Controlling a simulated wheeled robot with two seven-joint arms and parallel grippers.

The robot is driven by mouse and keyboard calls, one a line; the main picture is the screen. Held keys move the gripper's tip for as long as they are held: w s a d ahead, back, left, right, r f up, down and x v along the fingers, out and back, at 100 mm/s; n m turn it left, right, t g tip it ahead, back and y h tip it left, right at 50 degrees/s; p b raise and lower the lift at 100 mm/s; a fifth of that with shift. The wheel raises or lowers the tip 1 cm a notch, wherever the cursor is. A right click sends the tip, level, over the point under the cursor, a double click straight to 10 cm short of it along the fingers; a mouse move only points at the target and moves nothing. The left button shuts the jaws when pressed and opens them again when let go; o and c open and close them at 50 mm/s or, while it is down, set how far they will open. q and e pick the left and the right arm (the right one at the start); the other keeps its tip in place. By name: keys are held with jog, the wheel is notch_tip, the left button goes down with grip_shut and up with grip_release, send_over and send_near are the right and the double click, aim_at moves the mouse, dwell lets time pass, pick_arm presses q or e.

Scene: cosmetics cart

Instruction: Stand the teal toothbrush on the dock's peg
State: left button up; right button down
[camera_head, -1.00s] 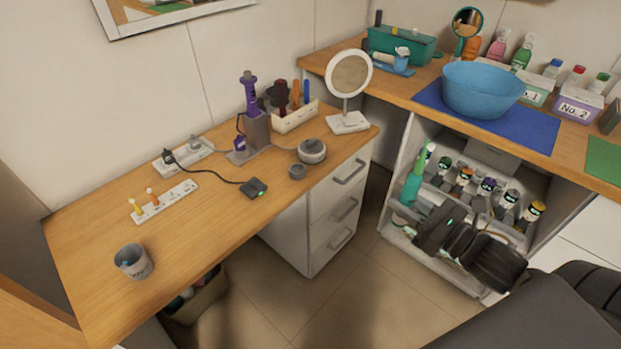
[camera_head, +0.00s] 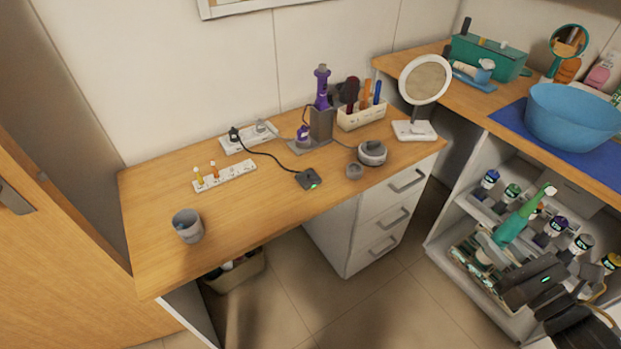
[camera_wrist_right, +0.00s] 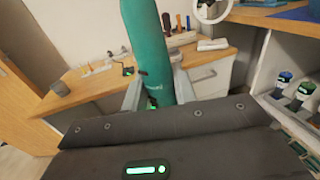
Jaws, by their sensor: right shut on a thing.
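The teal toothbrush (camera_head: 514,227) is in my right gripper (camera_head: 493,249), at the lower right of the head view. It is tilted, with its pale head up and to the right. In the right wrist view the thick teal handle (camera_wrist_right: 146,45) rises between the two fingers of the right gripper (camera_wrist_right: 158,88), which are shut on it. A small dark square dock (camera_head: 308,179) with a green light sits near the front edge of the wooden counter. I cannot make out its peg. The toothbrush is well to the right of it, off the counter. My left gripper is not in view.
The wooden counter (camera_head: 262,207) has free room in front. Shelves with several bottles are near the right gripper.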

dwell(0.4)
jog(key=w+a+f+n+g+y, duration=0.1)
jog(key=w+a+f+y, duration=0.1)
jog(key=w+a, duration=0.5)
jog(key=a+f, duration=0.1)
jog(key=a, duration=0.4)
jog(key=shift+w+n+y, duration=0.3)
jog(key=shift+w+n, duration=0.05)
jog(key=shift+n, duration=0.05)
